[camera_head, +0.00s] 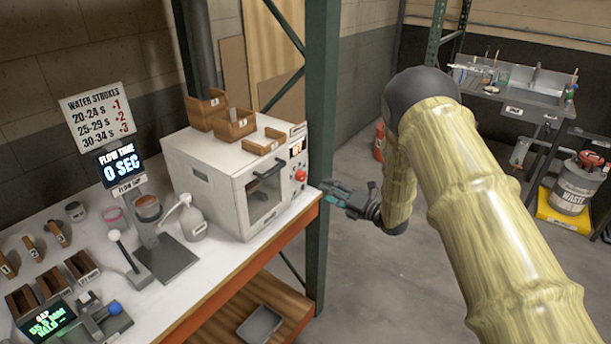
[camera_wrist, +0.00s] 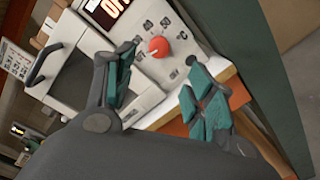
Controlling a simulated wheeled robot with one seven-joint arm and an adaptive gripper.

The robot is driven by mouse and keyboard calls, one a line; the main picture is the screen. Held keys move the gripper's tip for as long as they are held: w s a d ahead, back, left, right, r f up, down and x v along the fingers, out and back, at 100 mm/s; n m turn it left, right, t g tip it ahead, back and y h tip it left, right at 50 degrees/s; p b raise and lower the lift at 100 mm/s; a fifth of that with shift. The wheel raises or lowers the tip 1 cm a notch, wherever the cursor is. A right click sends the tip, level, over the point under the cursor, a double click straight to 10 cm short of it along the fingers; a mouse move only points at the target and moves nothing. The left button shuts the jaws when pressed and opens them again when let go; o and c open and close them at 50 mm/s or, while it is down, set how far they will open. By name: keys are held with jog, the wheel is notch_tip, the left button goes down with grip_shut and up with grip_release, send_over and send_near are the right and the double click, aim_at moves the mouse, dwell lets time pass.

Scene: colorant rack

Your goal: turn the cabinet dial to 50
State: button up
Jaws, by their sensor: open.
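My gripper (camera_head: 328,190) has teal finger pads and is just right of the cabinet. In the wrist view my gripper (camera_wrist: 160,62) is open and empty, its fingers spread either side of the dial, apart from it.
A green rack post (camera_head: 321,130) stands close to my gripper and the cabinet's right side. Wooden boxes (camera_head: 230,125) sit on top of the cabinet.

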aim_at(304, 178)
jog(key=p+x, duration=0.4)
jog(key=x, duration=0.7)
jog(key=c, duration=1.1)
